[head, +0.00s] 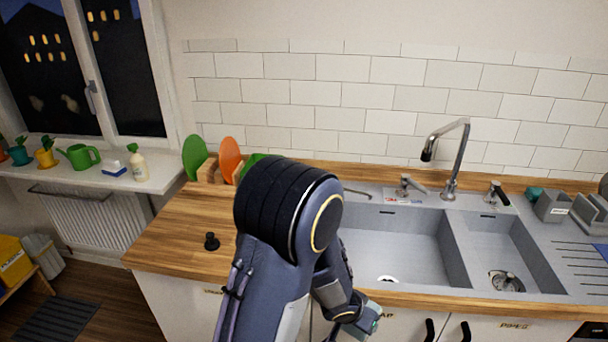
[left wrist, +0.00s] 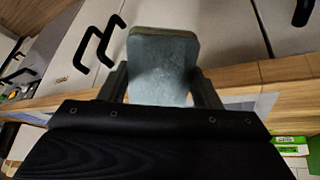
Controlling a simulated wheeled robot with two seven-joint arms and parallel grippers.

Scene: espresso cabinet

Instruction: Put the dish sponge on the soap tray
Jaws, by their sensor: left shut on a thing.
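My left gripper (head: 362,318) is low in front of the counter edge and sink cabinet, partly hidden behind my own arm in the head view. It is shut on the dish sponge (head: 371,322), a teal-grey block. In the left wrist view the sponge (left wrist: 163,68) shows as a flat, round-cornered slab between the two fingers, in front of the cabinet fronts. I cannot pick out the soap tray for certain. A small grey holder (head: 553,206) stands right of the sink, with a teal thing (head: 533,193) beside it. My right gripper is not in view.
The double sink (head: 395,240) has a tall tap (head: 452,165) behind it. A dish rack (head: 590,212) stands at the right. Coloured boards (head: 230,157) stand at the back left. A bottle (head: 138,166) is on the windowsill. The wooden counter at left is mostly clear.

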